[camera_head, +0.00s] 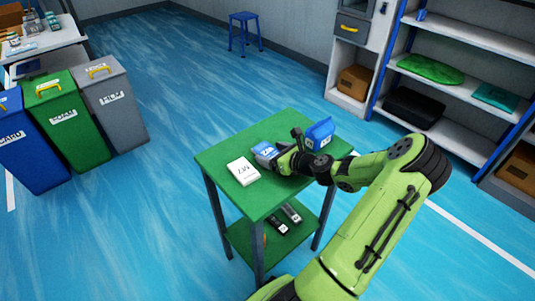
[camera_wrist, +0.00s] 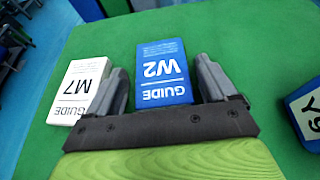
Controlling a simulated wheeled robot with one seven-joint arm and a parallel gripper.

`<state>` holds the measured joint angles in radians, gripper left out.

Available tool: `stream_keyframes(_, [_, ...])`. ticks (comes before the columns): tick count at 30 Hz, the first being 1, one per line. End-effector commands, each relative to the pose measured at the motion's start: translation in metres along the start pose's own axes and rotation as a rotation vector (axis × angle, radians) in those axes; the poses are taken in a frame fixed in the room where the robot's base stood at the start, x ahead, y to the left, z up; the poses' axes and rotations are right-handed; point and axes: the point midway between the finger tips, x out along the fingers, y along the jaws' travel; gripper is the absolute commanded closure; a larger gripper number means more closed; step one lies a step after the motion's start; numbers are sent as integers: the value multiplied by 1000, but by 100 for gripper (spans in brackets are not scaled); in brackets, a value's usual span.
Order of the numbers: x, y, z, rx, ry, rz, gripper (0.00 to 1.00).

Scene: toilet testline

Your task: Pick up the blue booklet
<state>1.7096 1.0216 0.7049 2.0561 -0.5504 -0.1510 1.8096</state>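The blue booklet (camera_wrist: 163,72), marked "GUIDE W2", lies flat on the green table top. In the wrist view it lies between the two spread fingers of my gripper (camera_wrist: 165,85), with a gap on both sides. In the head view the blue booklet (camera_head: 264,149) is partly hidden by my gripper (camera_head: 272,155), which is low over the table at its right side. My gripper is open and holds nothing. Whether the fingertips reach down to the booklet's level I cannot tell.
A white booklet marked "GUIDE M7" (camera_wrist: 80,90) lies close beside my left finger. A blue box marked "Y9" (camera_wrist: 306,115) is at the right. The green table (camera_head: 215,157) has a lower shelf with dark items (camera_head: 279,221). Bins (camera_head: 110,105) stand at left.

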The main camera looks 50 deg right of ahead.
Motion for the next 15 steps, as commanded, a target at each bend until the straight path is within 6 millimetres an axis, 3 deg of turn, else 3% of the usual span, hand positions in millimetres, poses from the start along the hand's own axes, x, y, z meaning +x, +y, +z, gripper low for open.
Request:
stream_keyframes(1, [0,-1,-3,1,8,-2,28])
stream_keyframes(8, [-1,-1,-4,1,10,-4,63])
stream_keyframes(15, [-2,-2,-1,0,11,-6,63])
